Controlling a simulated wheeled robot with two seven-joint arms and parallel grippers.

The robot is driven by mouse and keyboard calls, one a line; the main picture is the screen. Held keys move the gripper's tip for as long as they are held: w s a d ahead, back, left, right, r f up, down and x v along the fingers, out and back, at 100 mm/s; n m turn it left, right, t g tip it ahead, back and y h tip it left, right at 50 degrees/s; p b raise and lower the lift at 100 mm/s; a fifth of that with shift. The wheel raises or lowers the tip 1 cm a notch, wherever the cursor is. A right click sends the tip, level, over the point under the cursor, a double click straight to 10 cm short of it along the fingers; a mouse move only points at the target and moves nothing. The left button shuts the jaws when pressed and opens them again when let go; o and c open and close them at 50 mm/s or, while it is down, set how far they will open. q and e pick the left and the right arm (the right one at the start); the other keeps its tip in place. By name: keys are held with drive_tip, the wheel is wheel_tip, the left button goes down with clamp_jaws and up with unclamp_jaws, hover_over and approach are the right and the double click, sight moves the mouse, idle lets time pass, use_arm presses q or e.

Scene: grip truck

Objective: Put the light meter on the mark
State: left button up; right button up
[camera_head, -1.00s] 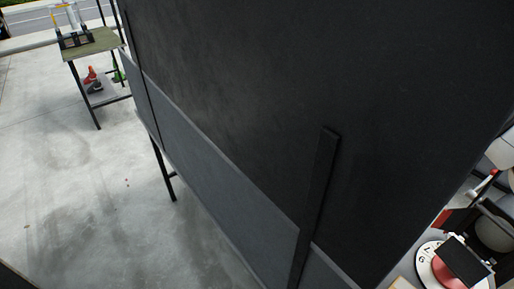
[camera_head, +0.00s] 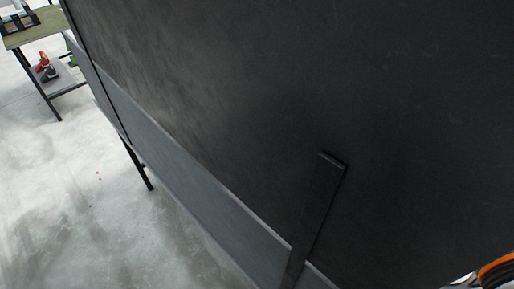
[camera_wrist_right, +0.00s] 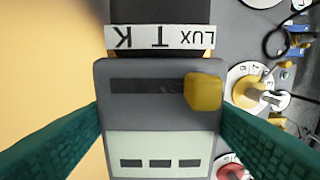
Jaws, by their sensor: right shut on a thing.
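The light meter (camera_wrist_right: 145,118) fills the middle of the right wrist view. It is a dark grey box with a pale green display showing dashes, a dark slot and a yellow knob or block. A white strip reading "LUX TK", upside down, lies at its far end. My right gripper (camera_wrist_right: 161,112) is shut on the meter, with a green finger on each side. The meter does not show in the head view. My left gripper is not in view. I cannot make out the mark in either view.
A large black panel (camera_head: 300,100) fills most of the head view. A small table (camera_head: 35,35) with a red object (camera_head: 44,68) on its lower shelf stands at upper left. Concrete floor (camera_head: 60,190) is open there. White dials (camera_wrist_right: 248,90) and cables crowd the wrist view's right.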

wheel_tip(320, 180, down, 2)
drive_tip(key=shift+f+p, duration=0.1)
drive_tip(key=shift+p, duration=0.2)
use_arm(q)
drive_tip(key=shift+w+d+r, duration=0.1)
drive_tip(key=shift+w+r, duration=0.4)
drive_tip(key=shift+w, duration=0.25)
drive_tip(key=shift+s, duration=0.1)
use_arm(e)
drive_tip(key=o, duration=1.3)
drive_tip(key=shift+f, duration=0.15)
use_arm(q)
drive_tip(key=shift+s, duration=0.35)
use_arm(e)
wheel_tip(320, 180, up, 11)
drive_tip(key=b, duration=0.4)
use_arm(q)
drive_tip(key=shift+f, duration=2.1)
use_arm(e)
drive_tip(key=shift+r, duration=0.65)
